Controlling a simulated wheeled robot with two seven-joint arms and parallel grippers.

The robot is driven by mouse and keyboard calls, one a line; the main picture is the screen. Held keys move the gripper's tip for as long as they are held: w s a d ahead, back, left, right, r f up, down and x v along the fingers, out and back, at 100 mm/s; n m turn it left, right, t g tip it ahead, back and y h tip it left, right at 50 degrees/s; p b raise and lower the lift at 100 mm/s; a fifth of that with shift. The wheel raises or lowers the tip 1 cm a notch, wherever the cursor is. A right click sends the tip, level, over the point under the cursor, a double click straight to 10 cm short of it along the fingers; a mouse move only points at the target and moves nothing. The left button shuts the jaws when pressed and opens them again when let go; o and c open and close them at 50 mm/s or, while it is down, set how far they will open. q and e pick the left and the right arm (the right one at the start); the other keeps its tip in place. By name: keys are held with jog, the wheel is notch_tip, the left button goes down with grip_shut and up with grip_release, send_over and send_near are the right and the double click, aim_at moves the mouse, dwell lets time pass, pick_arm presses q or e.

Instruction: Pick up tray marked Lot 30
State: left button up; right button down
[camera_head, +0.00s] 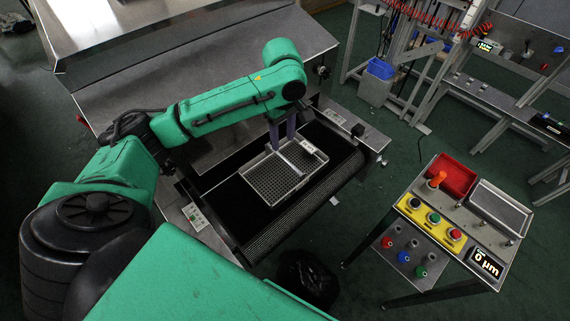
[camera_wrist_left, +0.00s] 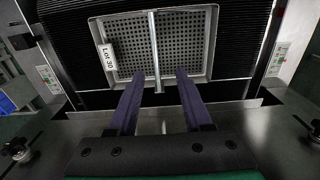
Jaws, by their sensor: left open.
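The tray marked Lot 30 (camera_head: 268,182) is a grey perforated metal tray with a raised rim and a bar across its middle. It lies on the black conveyor belt. In the left wrist view the fingertips (camera_wrist_left: 166,75) lie on either side of the middle bar (camera_wrist_left: 154,55). I cannot tell whether they touch it. My right gripper is not in view.
The dryer's metal housing (camera_head: 200,60) stands behind the belt (camera_head: 325,185). A control stand with a red bin (camera_head: 455,175), an empty metal tray (camera_head: 500,208) and coloured buttons is at the right. Metal racks with a blue bin (camera_head: 380,68) stand at the back right. Green floor lies between.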

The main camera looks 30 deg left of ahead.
aim_at(284, 158)
pick_arm(q)
jog(key=f, duration=0.5)
jog(key=w+f+p, duration=0.1)
jog(key=f, duration=0.1)
jog(key=shift+w+a+f, duration=0.1)
jog(key=shift+f, duration=0.65)
grip_shut()
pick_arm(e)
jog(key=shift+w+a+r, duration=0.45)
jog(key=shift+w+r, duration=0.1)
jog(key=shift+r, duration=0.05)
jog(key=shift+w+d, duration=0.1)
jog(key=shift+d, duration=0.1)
